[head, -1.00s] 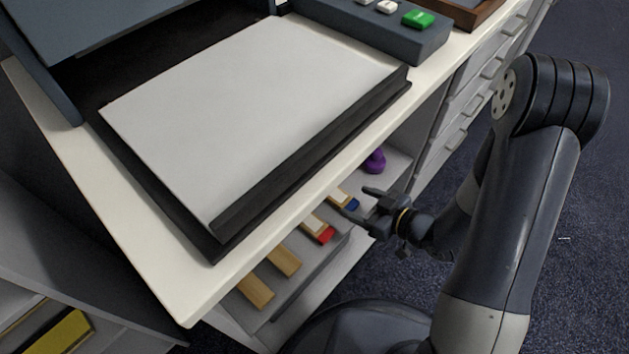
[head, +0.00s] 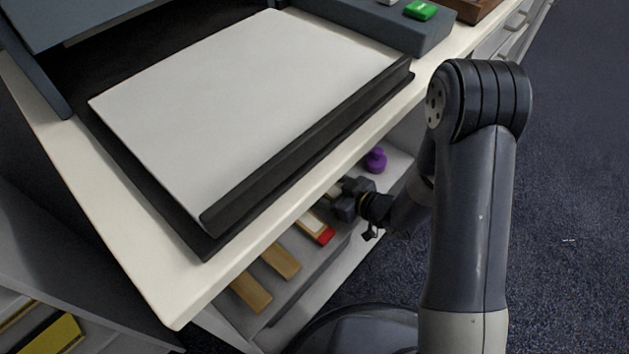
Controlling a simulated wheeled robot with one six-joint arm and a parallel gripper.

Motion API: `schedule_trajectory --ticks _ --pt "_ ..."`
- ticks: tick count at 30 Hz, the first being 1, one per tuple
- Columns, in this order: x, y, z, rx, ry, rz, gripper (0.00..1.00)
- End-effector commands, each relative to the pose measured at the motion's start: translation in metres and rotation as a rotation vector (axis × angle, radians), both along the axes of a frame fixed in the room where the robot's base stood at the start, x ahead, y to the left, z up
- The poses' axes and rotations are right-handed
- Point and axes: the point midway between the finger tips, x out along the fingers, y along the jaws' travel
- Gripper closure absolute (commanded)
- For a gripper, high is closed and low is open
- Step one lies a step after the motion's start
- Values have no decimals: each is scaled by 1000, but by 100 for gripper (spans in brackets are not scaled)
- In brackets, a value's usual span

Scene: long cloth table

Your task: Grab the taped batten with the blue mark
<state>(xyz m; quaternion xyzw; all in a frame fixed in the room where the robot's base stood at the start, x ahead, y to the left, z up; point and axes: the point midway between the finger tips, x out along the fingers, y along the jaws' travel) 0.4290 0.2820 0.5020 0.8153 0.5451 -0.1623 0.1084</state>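My gripper (head: 345,197) reaches in under the table's front edge at the shelf, over the place where the blue-marked batten lay. Its body and the table edge hide the fingertips, so I cannot tell whether it is open or shut. The blue mark is hidden; only a small pale sliver (head: 332,191) shows beside the gripper. A batten with a white band and red end (head: 316,229) lies just nearer. Two plain wooden battens, one (head: 281,261) and another (head: 251,292), lie further left on the shelf.
A purple knobbed object (head: 375,160) stands on the shelf just beyond my gripper. The tabletop edge (head: 290,215) overhangs the shelf closely. On top sits a large white-topped dark slab (head: 245,110). Open carpet (head: 570,200) lies to the right.

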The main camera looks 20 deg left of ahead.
Motion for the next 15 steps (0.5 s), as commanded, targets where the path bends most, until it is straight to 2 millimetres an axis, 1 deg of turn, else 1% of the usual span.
schedule_trajectory --ticks 4,15 --pt "0 0 0 0 0 0 34" --pt "0 0 1 0 0 0 64"
